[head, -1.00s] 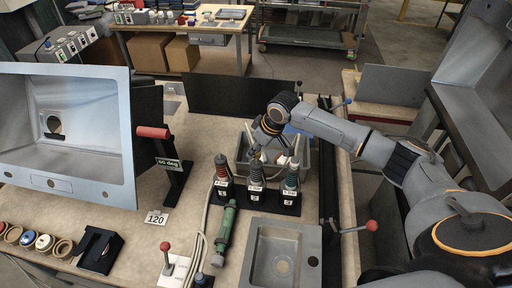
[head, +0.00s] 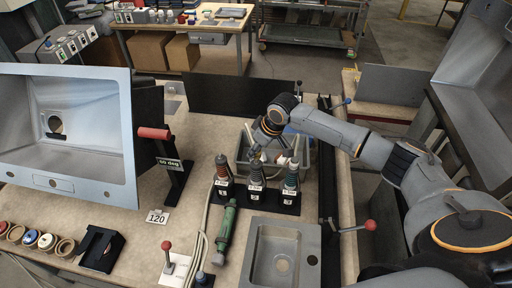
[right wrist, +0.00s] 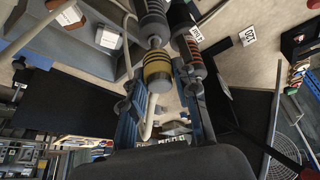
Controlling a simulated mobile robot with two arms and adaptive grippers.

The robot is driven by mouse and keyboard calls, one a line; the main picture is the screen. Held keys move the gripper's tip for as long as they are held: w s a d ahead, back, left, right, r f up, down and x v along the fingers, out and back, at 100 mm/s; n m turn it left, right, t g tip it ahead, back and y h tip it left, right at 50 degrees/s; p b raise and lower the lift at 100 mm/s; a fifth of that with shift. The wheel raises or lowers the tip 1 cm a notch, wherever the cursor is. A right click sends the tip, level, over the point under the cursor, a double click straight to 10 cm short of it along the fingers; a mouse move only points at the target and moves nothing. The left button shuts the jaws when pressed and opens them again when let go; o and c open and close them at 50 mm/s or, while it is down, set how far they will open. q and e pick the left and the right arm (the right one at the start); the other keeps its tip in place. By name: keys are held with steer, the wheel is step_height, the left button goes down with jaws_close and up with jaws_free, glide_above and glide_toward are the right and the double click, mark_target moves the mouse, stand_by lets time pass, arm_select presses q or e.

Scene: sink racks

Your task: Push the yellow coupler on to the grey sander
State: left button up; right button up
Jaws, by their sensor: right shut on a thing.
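My right gripper (head: 259,147) is shut on the yellow coupler (right wrist: 157,69), which has dark bands and sits between the two fingers in the right wrist view. The grey sander (head: 257,174) stands upright in the middle place of a black rack, just below the gripper. In the right wrist view the sander's grey ribbed body (right wrist: 152,22) and silver stem are in line with the coupler's end. The stem seems to meet the coupler; I cannot tell how far it is in. The fingers largely hide the coupler in the head view. My left gripper is not in view.
A grey bin (head: 243,146) is behind the rack. A green tool (head: 226,232) and a metal sink tray (head: 274,257) lie in front.

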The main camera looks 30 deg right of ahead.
steer(key=shift+f+b, duration=0.55)
steer(key=shift+f, duration=1)
steer(key=o, duration=1.1)
steer(key=shift+o, duration=0.2)
steer(key=v, duration=1.2)
